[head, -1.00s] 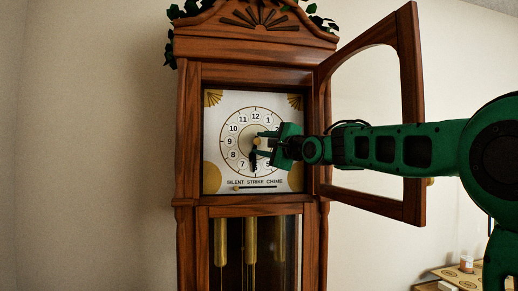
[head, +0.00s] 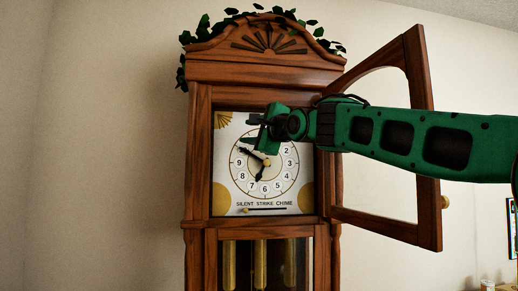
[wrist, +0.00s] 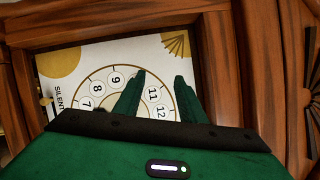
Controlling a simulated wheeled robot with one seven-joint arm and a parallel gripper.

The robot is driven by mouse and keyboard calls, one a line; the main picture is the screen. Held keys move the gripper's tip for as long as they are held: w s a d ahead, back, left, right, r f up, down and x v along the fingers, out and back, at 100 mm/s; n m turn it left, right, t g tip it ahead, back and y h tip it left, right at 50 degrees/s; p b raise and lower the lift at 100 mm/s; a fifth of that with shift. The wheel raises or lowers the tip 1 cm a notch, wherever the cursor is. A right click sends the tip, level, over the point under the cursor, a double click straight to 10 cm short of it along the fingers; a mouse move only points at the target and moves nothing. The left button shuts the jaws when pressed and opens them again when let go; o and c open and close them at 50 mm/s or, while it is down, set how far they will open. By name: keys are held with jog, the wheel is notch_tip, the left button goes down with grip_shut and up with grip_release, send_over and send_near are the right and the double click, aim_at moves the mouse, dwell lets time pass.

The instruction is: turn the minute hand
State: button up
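The clock's white dial (head: 225,180) sits inside the wooden case, with its glass door swung open. The dark minute hand (head: 248,151) points up and left, near the 10. A shorter dark hand (head: 262,172) points down and slightly left, near the 7. My gripper (head: 251,131) is over the upper part of the dial, near the 11 and 12, above the minute hand. In the wrist view its two green fingers (wrist: 160,77) are apart, with the 11 and 12 showing between them. The minute hand is not clearly visible there; the left finger may hide it.
The open door (head: 425,150) stands to the right, and my arm passes across its opening. The case's wooden frame (head: 199,150) borders the dial closely. A lever slot (head: 268,209) lies under the dial, and brass weights (head: 260,265) hang below. Leaves top the clock.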

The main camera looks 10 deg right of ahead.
jog(key=shift+s+a+r, duration=0.3)
jog(key=shift+a, duration=0.2)
jog(key=shift+s+a+r, duration=0.25)
jog(key=shift+a+r, duration=0.05)
jog(key=shift+a, duration=0.2)
